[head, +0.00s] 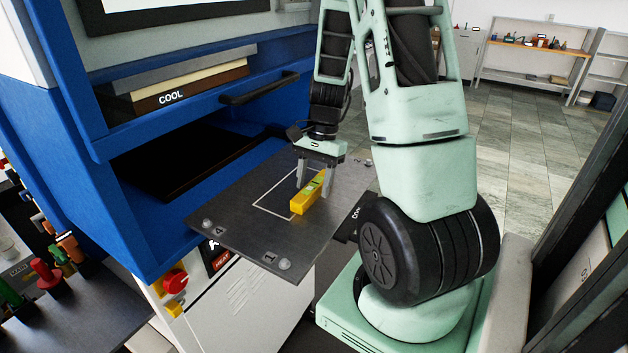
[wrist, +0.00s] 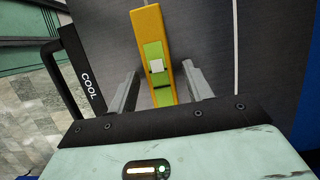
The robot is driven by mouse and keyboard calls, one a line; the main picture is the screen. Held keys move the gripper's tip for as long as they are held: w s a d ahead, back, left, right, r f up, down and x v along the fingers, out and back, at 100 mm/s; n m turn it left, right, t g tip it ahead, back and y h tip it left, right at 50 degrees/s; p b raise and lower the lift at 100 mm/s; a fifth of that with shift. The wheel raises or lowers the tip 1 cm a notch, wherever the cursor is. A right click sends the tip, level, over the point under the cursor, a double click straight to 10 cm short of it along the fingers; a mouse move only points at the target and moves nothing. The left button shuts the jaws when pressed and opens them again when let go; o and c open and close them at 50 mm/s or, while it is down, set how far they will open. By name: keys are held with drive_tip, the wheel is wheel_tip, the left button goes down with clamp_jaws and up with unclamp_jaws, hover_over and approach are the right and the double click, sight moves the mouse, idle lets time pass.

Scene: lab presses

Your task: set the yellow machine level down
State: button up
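The yellow machine level (head: 311,193) is a short yellow bar with a green strip and a pale vial window. It appears to lie flat on the dark plate (head: 235,222), at the right side of a thin white outline; I cannot tell whether it is wholly inside. In the wrist view the level (wrist: 150,35) points away from my gripper (wrist: 160,75), its near end between the fingers. The fingers are apart, with a visible gap at least on the right side. In the head view my gripper (head: 314,177) stands low over the level's far end.
The plate juts from a blue press (head: 160,235) with a dark opening and a black handle (head: 258,88) above. A red button (head: 174,280) is below left. A bench with coloured-handled tools (head: 48,275) stands at left. Open floor (head: 510,150) lies behind.

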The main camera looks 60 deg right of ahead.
drive_tip(key=shift+r, duration=0.1)
drive_tip(key=b+v, duration=0.2)
drive_tip(key=v, duration=1)
idle(0.4)
